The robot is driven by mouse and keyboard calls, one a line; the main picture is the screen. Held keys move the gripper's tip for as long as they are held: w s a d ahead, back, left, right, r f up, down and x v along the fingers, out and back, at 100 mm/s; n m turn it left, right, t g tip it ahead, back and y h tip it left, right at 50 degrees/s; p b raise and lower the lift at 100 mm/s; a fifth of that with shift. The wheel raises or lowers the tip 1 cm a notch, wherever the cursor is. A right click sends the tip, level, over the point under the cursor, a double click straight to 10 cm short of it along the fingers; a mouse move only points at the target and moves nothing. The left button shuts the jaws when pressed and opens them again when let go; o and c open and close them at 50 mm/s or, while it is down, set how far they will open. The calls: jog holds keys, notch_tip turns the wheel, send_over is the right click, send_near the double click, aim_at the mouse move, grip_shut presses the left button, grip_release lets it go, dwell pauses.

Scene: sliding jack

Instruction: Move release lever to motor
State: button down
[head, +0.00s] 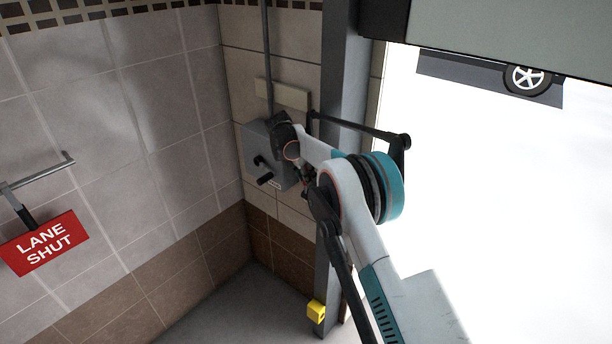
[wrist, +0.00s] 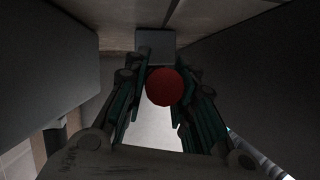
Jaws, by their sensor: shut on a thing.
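A red round knob (wrist: 164,86), which looks like the end of the release lever, sits between the fingers of my gripper (wrist: 163,92) in the wrist view. The fingers are closed on it from both sides. A small grey block (wrist: 155,46) shows just beyond the knob. In the head view a grey control box (head: 257,140) is mounted on the tiled wall, with a black handle (head: 265,179) on its front. My arm covers the box's right part, and I cannot make out the red knob there. The motor cannot be told apart for sure.
A dark grey door post (head: 345,60) stands right of the box, with a black bar (head: 360,127) beside my arm. A yellow block (head: 316,311) is at its foot. The bright doorway opens at right.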

jog(key=c, duration=1.3)
grip_release()
jog(key=shift+w, duration=0.15)
jog(key=shift+c, duration=0.2)
jog(key=v, duration=1.2)
jog(key=shift+d, duration=0.1)
